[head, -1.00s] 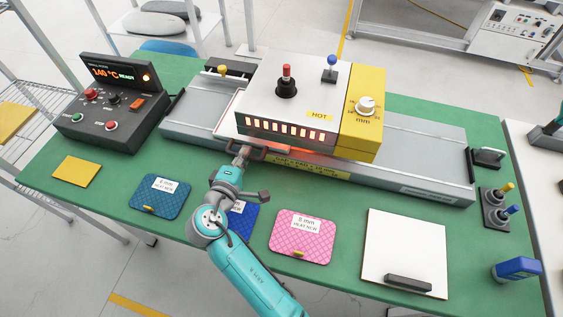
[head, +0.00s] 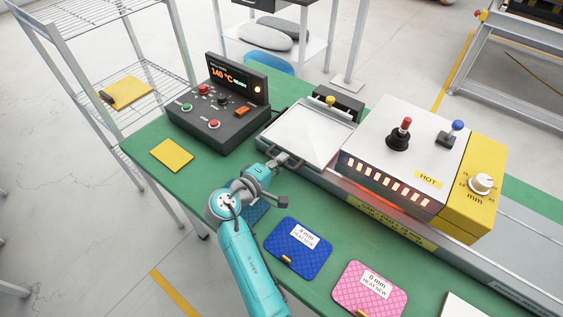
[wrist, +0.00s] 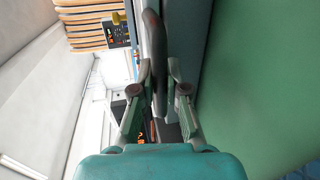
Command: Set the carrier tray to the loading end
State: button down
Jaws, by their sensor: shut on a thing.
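The carrier tray (head: 308,137) is a pale flat plate on the grey rail, left of the heater box and clear of most of it. In the wrist view the dark handle bar (wrist: 152,50) runs between the fingers of my gripper (wrist: 159,92). The fingers hide part of the handle. I cannot tell whether the tray touches the end block.
The heater box (head: 418,150) marked HOT glows underneath, right of the tray. A control box (head: 218,115) reading 140 °C READY stands at left. A yellow pad (head: 172,155), blue pad (head: 298,248) and pink pad (head: 370,290) lie along the green table's front.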

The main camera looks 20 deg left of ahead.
jog(key=shift+a, duration=0.2)
jog(key=c, duration=1.2)
grip_release()
jog(key=shift+w, duration=0.1)
jog(key=v, duration=1.2)
jog(key=shift+f, duration=0.1)
